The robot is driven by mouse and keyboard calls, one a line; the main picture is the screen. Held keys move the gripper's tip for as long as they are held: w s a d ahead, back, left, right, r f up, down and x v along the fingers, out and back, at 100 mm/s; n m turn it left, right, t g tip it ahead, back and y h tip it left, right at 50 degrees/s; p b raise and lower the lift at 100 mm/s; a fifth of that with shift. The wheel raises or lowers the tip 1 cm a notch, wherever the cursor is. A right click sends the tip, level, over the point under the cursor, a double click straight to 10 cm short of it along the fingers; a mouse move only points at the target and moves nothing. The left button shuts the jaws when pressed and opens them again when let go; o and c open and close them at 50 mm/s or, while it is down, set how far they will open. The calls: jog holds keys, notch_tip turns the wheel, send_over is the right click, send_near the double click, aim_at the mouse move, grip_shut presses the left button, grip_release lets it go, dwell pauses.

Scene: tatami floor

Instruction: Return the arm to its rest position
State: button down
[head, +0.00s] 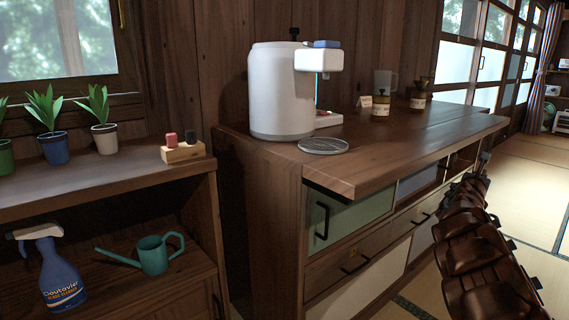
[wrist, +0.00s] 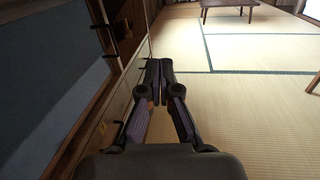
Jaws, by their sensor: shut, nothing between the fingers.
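In the wrist view my gripper (wrist: 160,68) points forward over the tatami floor (wrist: 240,100). Its two fingers are together, with nothing seen between them. The cabinet front (wrist: 125,75) runs close along its left side, and I cannot tell the exact gap. In the head view my dark arm (head: 478,250) extends along the right side of the wooden cabinet (head: 265,215). The gripper's fingertips cannot be made out clearly there.
The cabinet's black handles (head: 322,220) stick out near my arm. A white dispenser (head: 280,92) and jars (head: 381,106) stand on top. A shelf (head: 100,185) with potted plants is at left. A low table (wrist: 228,8) stands far ahead; open tatami lies right.

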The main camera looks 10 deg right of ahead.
jog(key=s+a+r+m+g+h+p, duration=0.1)
jog(key=s+r+m+p, duration=0.25)
jog(key=r, duration=0.45)
jog(key=s+a+r+m+g+h+p, duration=0.1)
jog(key=s+r+m+g+h+p, duration=0.2)
jog(key=r, duration=0.4)
jog(key=s+a+r+m+g+y+p, duration=0.1)
jog(key=s+a+r+m+g+p, duration=0.2)
jog(key=s+r+m+p, duration=0.4)
jog(key=s+a+r+m+g+y+p, duration=0.1)
jog(key=s+a+r+m+g+p, duration=0.15)
jog(key=s+r+m+p, duration=0.4)
jog(key=s+a+m+g+y+p, duration=0.1)
jog(key=s+a+y+p, duration=0.4)
jog(key=s+a+p, duration=0.4)
jog(key=s+a+r+m+g+y+p, duration=0.1)
jog(key=s+a+y+p, duration=0.4)
jog(key=a, duration=1.6)
jog(key=s+a+r+m+g+y+p, duration=0.1)
jog(key=s+a+y+p, duration=0.5)
jog(key=s+a+p, duration=0.7)
jog(key=s+a+m+g, duration=0.1)
jog(key=s+m, duration=0.1)
jog(key=s, duration=0.3)
jog(key=shift+s+a+r+p, duration=0.15)
jog(key=shift+s+a+p, duration=0.1)
jog(key=shift+a+p, duration=0.15)
